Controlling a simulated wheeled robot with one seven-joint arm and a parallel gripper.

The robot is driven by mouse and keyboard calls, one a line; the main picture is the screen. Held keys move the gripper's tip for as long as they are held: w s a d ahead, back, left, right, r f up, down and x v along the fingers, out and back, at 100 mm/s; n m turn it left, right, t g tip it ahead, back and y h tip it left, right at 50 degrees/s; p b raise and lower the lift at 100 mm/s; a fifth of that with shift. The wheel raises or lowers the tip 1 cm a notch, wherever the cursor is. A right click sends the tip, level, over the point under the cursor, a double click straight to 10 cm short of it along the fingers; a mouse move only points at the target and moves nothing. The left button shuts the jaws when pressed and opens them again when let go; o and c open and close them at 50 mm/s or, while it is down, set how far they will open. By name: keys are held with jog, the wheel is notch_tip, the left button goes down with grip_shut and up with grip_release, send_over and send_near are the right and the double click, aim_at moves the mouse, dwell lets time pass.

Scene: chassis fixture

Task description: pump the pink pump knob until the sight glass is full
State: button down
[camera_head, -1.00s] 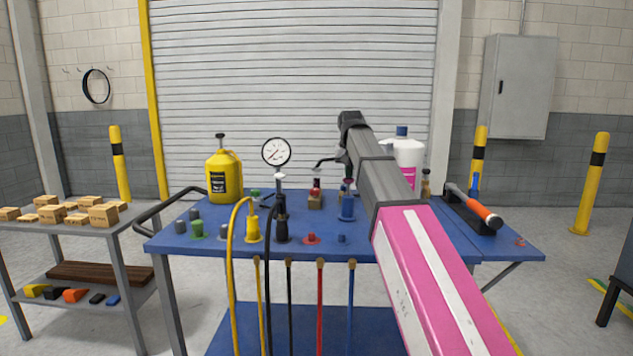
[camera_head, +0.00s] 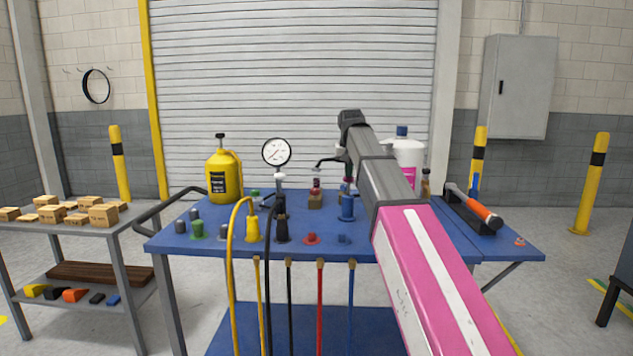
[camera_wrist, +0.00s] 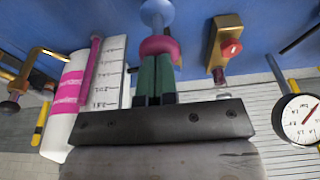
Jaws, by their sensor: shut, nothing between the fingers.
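The pink pump knob (camera_wrist: 160,47) is a round collar on top of the blue pump body (camera_wrist: 157,13) in the wrist view, which looks upside down. My gripper (camera_wrist: 156,58) has its dark green fingers shut together, with the tips against or just over the knob. Nothing is held between them. In the head view the blue pump (camera_head: 347,207) stands on the blue bench top, below the end of my arm. A clear scale with black ticks and a pink column (camera_wrist: 90,70), seemingly the sight glass, stands beside the pump. Its exact level is hard to read.
A white bottle with a pink label (camera_head: 409,160) stands right of the pump. A round gauge (camera_head: 276,153) and a yellow can (camera_head: 223,175) are to the left. A brass fitting with a red knob (camera_wrist: 225,45) is close by. An orange-handled tool (camera_head: 482,212) lies at the right.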

aim_at(349, 180)
jog(key=shift+f, duration=1.75)
jog(key=shift+r, duration=2.7)
jog(key=shift+f, duration=0.1)
jog(key=shift+r, duration=0.2)
